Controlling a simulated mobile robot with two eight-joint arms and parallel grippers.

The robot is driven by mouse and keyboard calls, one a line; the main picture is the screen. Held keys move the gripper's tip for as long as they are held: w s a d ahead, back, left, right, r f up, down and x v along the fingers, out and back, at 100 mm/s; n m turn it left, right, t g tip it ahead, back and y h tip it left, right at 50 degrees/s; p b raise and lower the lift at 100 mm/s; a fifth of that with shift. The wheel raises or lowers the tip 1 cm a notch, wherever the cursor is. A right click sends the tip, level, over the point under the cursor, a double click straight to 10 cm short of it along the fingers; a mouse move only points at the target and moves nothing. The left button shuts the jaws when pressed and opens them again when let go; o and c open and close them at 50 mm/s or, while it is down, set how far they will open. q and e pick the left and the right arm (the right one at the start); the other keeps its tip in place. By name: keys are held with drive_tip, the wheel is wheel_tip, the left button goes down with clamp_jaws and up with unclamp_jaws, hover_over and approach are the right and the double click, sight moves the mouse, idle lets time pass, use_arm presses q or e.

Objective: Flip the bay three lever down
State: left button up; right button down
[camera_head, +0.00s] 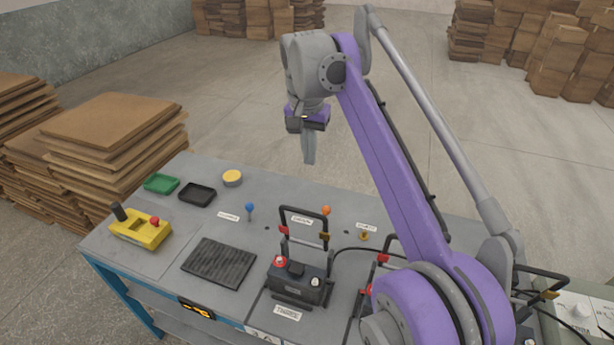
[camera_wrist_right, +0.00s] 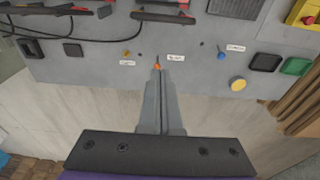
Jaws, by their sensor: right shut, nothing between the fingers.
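The THREE label (camera_head: 287,313) is on the bench front, below a dark battery (camera_head: 298,281) with a tall black handle. Behind it, an orange-knobbed lever (camera_head: 326,210) stands up near a white label (camera_head: 302,220); I cannot read that label for certain. The orange knob (camera_wrist_right: 157,66) also shows in the wrist view, just beyond my fingertips in the picture. My right gripper (camera_head: 309,162) is shut and empty, pointing down, higher than the bench and toward its far edge. No contact with the lever is visible. My left gripper is not in view.
A blue-knobbed lever (camera_head: 250,207) stands to the left and a yellow-knobbed one (camera_head: 363,236) to the right. A yellow box (camera_head: 140,229), black tray (camera_head: 197,194), green tray (camera_head: 161,184) and ribbed mat (camera_head: 219,262) occupy the left side. My purple arm hides the bench's right.

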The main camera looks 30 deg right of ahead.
sight(302, 212)
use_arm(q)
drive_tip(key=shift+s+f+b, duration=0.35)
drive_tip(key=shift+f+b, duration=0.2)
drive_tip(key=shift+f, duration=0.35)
use_arm(e)
wheel_tip(302, 212, down, 10)
drive_tip(key=s+a, duration=0.1)
drive_tip(key=a, duration=0.1)
drive_tip(key=shift+s+f, duration=0.25)
drive_tip(key=shift+s, duration=0.15)
drive_tip(key=shift+s+a+f+t+h, duration=0.25)
drive_tip(key=shift+s+a+t+h, duration=0.35)
drive_tip(key=shift+s+a, duration=0.35)
use_arm(q)
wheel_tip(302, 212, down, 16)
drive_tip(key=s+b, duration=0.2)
drive_tip(key=b, duration=1.1)
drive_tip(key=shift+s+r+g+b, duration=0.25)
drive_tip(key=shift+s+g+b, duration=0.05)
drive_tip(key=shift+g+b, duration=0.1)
use_arm(e)
drive_tip(key=s+a+f+t+h, duration=0.4)
drive_tip(key=s+a+f+h, duration=0.1)
drive_tip(key=f, duration=0.3)
drive_tip(key=s+a+f+t+h, duration=0.4)
drive_tip(key=s+a+f+h, duration=0.1)
drive_tip(key=f, duration=0.4)
drive_tip(key=shift+a+f+t, duration=0.15)
drive_tip(key=shift+a+t, duration=0.15)
drive_tip(key=shift+a, duration=0.6)
